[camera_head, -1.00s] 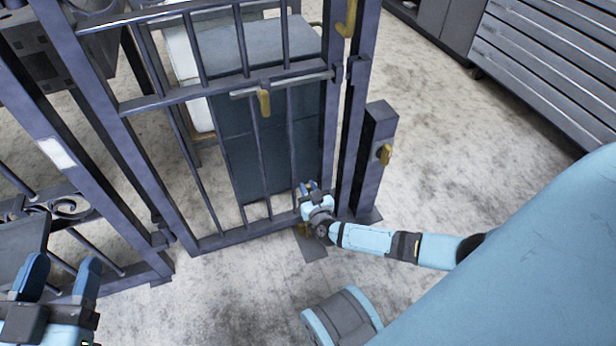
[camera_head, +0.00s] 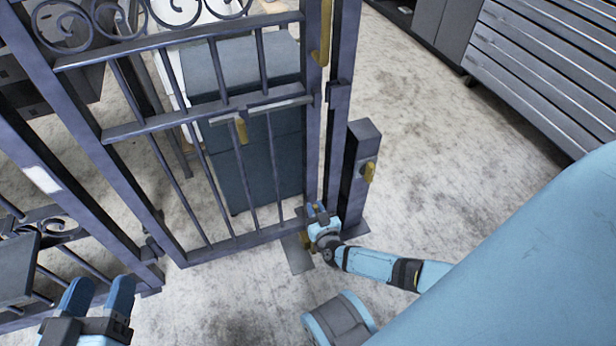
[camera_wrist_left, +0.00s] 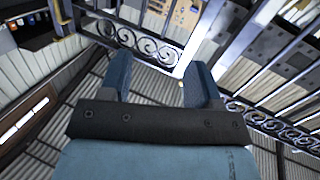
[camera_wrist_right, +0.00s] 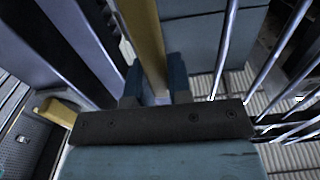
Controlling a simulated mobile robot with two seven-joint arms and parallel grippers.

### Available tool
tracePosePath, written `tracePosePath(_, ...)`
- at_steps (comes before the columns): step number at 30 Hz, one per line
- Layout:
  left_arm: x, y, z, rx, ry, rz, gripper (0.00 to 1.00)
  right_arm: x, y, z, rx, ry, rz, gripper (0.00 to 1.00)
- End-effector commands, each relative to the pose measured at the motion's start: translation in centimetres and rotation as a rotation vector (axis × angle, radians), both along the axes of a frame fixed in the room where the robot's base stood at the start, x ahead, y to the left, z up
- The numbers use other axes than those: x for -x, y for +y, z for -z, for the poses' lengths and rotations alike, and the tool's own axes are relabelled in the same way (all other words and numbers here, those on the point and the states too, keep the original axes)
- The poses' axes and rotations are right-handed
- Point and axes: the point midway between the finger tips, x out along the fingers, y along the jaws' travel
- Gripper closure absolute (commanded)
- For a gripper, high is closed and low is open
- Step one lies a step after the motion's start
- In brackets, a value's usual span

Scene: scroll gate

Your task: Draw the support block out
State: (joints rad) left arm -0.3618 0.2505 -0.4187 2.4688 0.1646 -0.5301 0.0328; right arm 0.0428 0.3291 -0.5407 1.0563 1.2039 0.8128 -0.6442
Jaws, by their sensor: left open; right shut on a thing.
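Whether bar and piece are one is hard to tell. The dark scroll gate (camera_head: 215,118) stands upright beside its post (camera_head: 360,165). My left gripper (camera_head: 100,293) is open and empty at lower left, away from the block; it also shows in the left wrist view (camera_wrist_left: 160,78).
A flat grey plate (camera_head: 297,258) lies on the floor under the gate's lower corner. A dark teal box (camera_head: 262,165) stands behind the bars. Pale floor (camera_head: 440,170) is clear right of the post.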

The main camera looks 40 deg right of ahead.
Motion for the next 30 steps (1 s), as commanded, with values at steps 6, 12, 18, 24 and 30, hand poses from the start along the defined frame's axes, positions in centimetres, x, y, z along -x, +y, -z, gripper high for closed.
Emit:
tracePosePath(6, 0.9, -0.5, -0.3, 0.053, 0.078, -0.001, 0.43, 3.8, -4.0, 0.0, 0.002, 0.007, 0.006, 1.00)
tracePosePath(12, 1.1, -0.6, -0.1, 0.064, 0.090, -0.003, 0.43, 4.7, -4.8, 0.2, 0.001, 0.005, 0.004, 1.00)
tracePosePath(18, 1.1, -0.6, -0.1, 0.064, 0.090, -0.002, 0.43, 4.7, -4.9, 0.3, 0.001, 0.006, 0.005, 1.00)
tracePosePath(24, 1.1, -0.6, -0.2, 0.065, 0.085, -0.001, 0.43, 4.7, -4.8, 0.2, 0.001, 0.006, 0.005, 0.55)
tracePosePath(30, 1.0, -0.6, -0.4, 0.065, 0.080, 0.001, 0.43, 4.6, -4.7, 0.2, 0.001, 0.005, 0.003, 0.55)
